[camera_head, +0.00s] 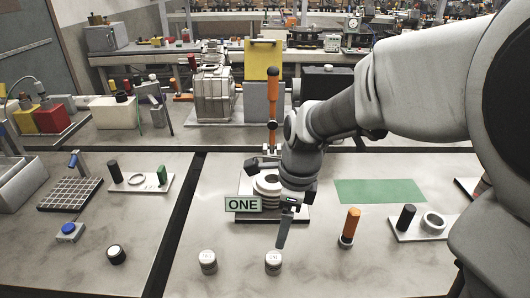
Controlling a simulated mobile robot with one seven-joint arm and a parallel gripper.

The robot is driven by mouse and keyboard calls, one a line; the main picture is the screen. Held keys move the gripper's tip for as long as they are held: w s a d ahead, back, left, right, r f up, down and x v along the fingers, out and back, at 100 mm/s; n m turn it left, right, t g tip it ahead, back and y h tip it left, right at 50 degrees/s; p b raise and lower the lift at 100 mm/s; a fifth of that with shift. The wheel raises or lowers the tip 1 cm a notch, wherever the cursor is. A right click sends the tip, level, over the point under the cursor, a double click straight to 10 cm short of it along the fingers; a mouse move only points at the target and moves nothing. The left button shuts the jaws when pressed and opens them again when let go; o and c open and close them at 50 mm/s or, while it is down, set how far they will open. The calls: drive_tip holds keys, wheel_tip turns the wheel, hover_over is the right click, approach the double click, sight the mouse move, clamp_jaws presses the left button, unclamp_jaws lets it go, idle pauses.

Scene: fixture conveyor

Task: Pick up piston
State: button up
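Two short silver-grey cylinders that look like pistons stand upright near the front of the table. One is on the left (208,262) and one on the right (273,262). My gripper (282,240) points down just above and behind the right one, its tip slightly to that cylinder's right. The fingers overlap from this angle, so their gap is hidden. I see nothing held in them. The right cylinder appears to rest on the table, apart from the fingers.
An orange-handled tool (350,227) stands to the right. A white tray (405,232) holds a black cylinder and a ring. A green mat (380,191) lies bare.

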sight(274, 257)
drive_tip(key=f+b, duration=0.1)
drive_tip(key=f, duration=0.3)
drive_tip(key=a+f, duration=0.1)
drive_tip(key=f, duration=0.4)
drive_tip(key=a+f+b, duration=0.1)
drive_tip(key=f, duration=0.3)
drive_tip(key=shift+w+f+b, duration=0.2)
drive_tip(key=shift+f+b, duration=0.15)
clamp_jaws()
